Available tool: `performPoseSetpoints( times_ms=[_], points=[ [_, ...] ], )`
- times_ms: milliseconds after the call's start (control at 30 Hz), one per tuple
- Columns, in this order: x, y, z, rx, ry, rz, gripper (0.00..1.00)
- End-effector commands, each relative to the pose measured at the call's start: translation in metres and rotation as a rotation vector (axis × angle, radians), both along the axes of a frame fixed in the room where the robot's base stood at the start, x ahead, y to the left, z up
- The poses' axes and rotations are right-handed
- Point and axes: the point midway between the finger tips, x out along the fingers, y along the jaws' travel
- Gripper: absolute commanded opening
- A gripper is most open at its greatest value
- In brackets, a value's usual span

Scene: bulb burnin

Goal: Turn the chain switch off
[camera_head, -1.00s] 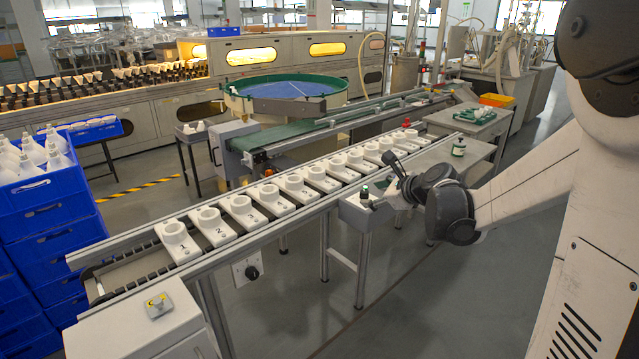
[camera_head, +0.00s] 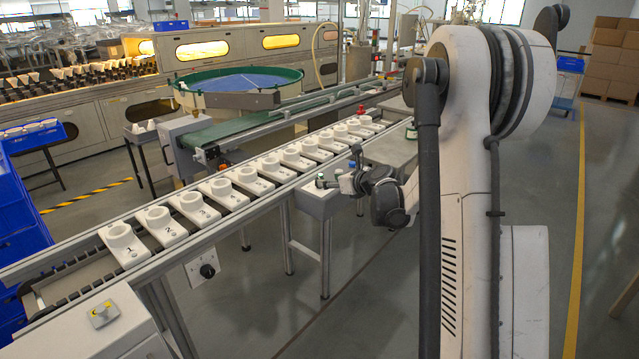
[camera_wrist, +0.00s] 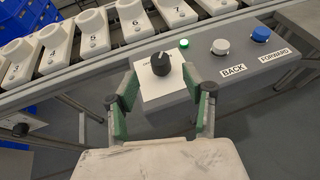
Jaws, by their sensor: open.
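A black rotary knob (camera_wrist: 161,63) sits on a white plate (camera_wrist: 165,88) at the left end of a grey control box in the wrist view. The plate's label is partly hidden by the knob, so I cannot read it. My gripper (camera_wrist: 160,79) is open, its green-padded fingers on either side of the knob's near side. Nothing is held; I cannot tell whether the fingers touch the knob. In the head view my gripper (camera_head: 352,174) is at the grey control box (camera_head: 318,205) beside the conveyor.
A green light (camera_wrist: 184,44), a white BACK button (camera_wrist: 221,46) and a blue FORWARD button (camera_wrist: 261,34) lie right of the knob. Numbered white holders (camera_wrist: 94,38) line the conveyor behind. Another black knob (camera_head: 207,270) is on a plate under the conveyor.

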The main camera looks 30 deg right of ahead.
Motion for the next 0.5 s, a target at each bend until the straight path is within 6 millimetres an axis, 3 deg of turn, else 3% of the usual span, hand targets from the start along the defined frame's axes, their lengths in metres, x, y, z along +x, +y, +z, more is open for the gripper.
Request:
performPoseSetpoints(
  times_ms=[200,500],
  points=[
    [0.036,0.007,-0.017,0.000,0.000,0.002,0.46],
    [0.061,0.011,-0.026,0.000,0.000,0.001,0.46]
  ],
)
